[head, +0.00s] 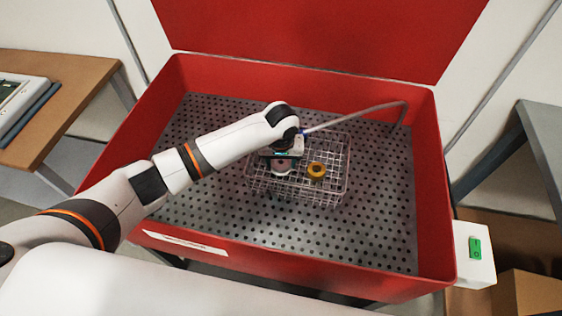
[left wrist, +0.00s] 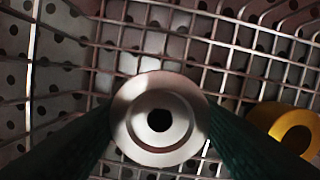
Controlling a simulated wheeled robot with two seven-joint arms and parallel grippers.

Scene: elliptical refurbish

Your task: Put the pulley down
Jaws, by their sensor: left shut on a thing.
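The pulley (left wrist: 160,118) is a silvery round piece with a dark centre hole. In the left wrist view it sits between the two dark green fingers of my left gripper (left wrist: 158,130), which is shut on it. In the head view my left gripper (head: 281,165) is over the left part of a wire basket (head: 335,190), and the pulley (head: 281,169) shows below it. The basket's wire mesh (left wrist: 230,48) lies behind the pulley in the wrist view. I cannot tell whether the pulley touches the mesh. My right gripper is not in view.
A yellow ring-shaped piece (head: 316,171) lies in the basket just right of the pulley. The basket stands on the perforated floor (head: 370,235) of a red-walled tub (head: 300,275). The perforated floor around the basket is clear.

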